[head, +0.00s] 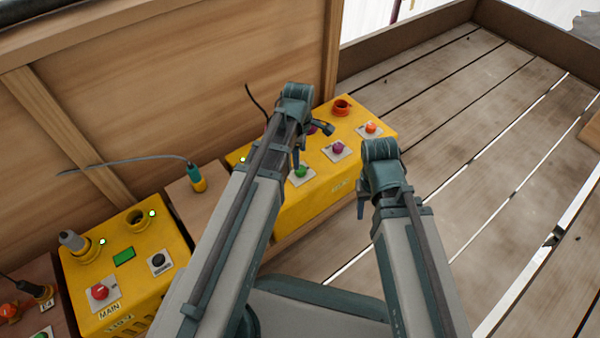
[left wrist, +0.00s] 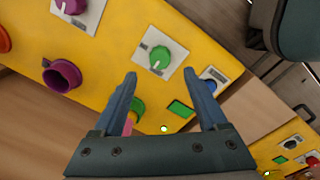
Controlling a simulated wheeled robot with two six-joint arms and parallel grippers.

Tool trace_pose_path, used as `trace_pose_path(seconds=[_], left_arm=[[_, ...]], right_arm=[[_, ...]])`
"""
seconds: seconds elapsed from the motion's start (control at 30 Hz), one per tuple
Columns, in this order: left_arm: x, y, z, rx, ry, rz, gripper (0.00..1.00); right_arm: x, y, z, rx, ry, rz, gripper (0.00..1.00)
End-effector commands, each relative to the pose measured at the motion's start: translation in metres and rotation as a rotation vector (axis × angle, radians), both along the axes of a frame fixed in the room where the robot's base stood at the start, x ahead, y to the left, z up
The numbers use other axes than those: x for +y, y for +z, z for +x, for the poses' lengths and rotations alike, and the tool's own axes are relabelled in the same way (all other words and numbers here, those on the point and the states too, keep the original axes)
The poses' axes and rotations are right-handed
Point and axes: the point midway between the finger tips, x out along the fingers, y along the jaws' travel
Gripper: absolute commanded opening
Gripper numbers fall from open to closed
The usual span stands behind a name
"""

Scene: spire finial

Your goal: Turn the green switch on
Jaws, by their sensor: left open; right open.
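The green switch (head: 302,171) is a round green knob on a white plate on the right yellow box. In the left wrist view, the green switch (left wrist: 158,57) shows a pale pointer mark on its cap. My left gripper (head: 297,152) is above this box, close to the switch. In the left wrist view its fingers (left wrist: 161,76) are spread with nothing between them, and the knob appears just beyond the tips. Whether they touch it cannot be told. My right gripper (head: 362,205) is open and empty, in front of the box's right part.
The right box also carries a purple knob (head: 338,148), an orange knob (head: 370,127), a magenta socket (left wrist: 62,75) and a blue knob (left wrist: 212,80). Another yellow box (head: 130,275) stands left with a red knob (head: 99,292). Plank floor (head: 470,120) at right is clear.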

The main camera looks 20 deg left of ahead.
Motion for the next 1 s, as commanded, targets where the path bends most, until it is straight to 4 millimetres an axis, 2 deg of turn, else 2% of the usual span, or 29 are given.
trace_pose_path(seconds=[0.03, 0.4, 0.8, 0.87, 1.0], left_arm=[[0.0, -0.015, 0.001, 0.0, 0.0, 0.0, 0.75], [0.0, -0.062, 0.003, 0.0, 0.0, 0.0, 0.75], [0.0, -0.066, 0.003, 0.0, 0.0, 0.0, 0.75], [0.0, -0.066, 0.003, 0.0, 0.0, 0.0, 0.66], [0.0, -0.066, 0.003, 0.0, 0.0, 0.0, 0.41]], right_arm=[[0.0, -0.015, 0.0, 0.0, -0.001, 0.0, 0.5], [0.0, -0.062, 0.001, -0.004, -0.002, 0.001, 0.5], [0.0, -0.066, 0.001, -0.004, -0.002, 0.001, 0.5], [0.0, -0.066, 0.001, -0.004, -0.002, 0.001, 0.5], [0.0, -0.066, 0.001, -0.004, -0.002, 0.001, 0.5]])
